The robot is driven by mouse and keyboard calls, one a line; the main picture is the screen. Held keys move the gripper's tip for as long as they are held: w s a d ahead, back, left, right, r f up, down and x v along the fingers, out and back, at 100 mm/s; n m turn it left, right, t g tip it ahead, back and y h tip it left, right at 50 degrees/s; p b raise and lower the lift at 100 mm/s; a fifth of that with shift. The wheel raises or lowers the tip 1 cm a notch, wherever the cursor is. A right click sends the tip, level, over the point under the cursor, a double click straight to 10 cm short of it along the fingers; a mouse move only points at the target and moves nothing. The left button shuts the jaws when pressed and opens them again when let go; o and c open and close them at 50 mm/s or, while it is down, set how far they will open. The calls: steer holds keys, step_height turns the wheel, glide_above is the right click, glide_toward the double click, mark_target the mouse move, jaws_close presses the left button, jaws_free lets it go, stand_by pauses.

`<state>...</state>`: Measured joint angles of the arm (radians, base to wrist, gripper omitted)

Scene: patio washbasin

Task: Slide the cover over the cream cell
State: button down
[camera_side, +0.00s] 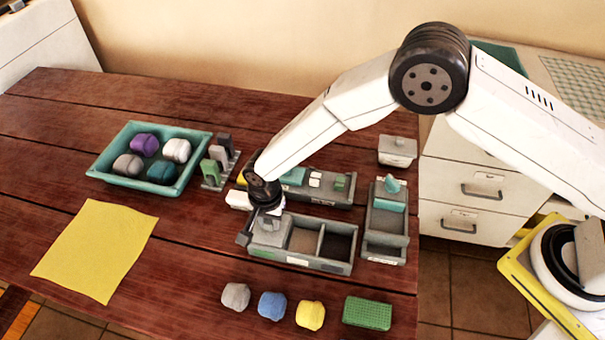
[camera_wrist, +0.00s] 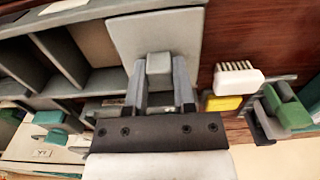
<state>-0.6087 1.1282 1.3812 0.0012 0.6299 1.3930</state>
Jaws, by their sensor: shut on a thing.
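The cover (camera_wrist: 154,32) is a flat grey plate with a raised block-shaped knob (camera_wrist: 158,68). My gripper (camera_wrist: 160,82) is shut on the knob; in the side view my gripper (camera_side: 266,222) is over the left end of a grey box (camera_side: 300,262). The cover (camera_side: 272,237) lies at that left end, partly hidden by my gripper. To its right are a tan-cream cell (camera_side: 304,241), open, and a dark cell (camera_side: 337,246), open. In the wrist view the tan-cream cell (camera_wrist: 94,44) shows left of the cover. What lies under the cover is hidden.
A grey tray (camera_side: 384,245) stands right of the box, and another holder (camera_side: 325,195) is behind it. A white brush (camera_wrist: 236,78) is close to my gripper. Several soft lumps and a green block (camera_side: 367,313) lie in front. A teal tray (camera_side: 118,180) and yellow cloth (camera_side: 95,250) are left.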

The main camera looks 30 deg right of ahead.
steer(key=shift+s+d, duration=2.75)
steer(key=shift+c, duration=2.2)
jaws_free()
steer(key=shift+r, duration=0.1)
step_height(320, 180, up, 8)
steer(key=shift+f, duration=0.2)
